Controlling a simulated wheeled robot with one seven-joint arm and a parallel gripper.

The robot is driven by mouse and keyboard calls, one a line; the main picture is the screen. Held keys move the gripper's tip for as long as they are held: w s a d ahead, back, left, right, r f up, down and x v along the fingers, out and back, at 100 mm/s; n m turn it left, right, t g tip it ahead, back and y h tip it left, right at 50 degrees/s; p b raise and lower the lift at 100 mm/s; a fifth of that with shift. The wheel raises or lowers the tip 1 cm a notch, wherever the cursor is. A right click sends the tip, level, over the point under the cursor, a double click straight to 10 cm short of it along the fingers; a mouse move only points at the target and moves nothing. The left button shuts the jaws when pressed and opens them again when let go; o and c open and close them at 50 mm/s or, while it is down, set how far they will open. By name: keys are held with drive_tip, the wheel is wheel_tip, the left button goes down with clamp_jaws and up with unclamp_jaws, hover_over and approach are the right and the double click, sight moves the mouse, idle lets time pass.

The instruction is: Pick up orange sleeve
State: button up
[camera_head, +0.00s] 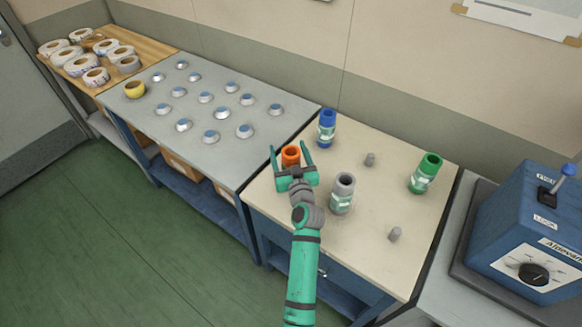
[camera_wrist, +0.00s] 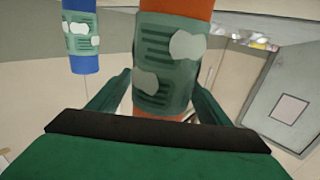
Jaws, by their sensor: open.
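The orange sleeve (camera_head: 290,155) stands on the cream table top, and my arm partly hides its lower part in the head view. In the wrist view the orange sleeve (camera_wrist: 165,113), with its green label, rises upright between the two fingers. My gripper (camera_head: 292,158) is open, with one finger on each side of the sleeve.
A blue sleeve (camera_head: 326,128) stands behind, a grey sleeve (camera_head: 342,193) close at right, and a green sleeve (camera_head: 425,172) farther right. A grey table (camera_head: 190,90) with several holders is at left; a blue machine (camera_head: 530,235) is at right.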

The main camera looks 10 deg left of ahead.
drive_tip(key=c, duration=1.5)
drive_tip(key=shift+o, duration=0.2)
drive_tip(key=shift+w+r, duration=0.1)
drive_tip(key=shift+r, duration=0.05)
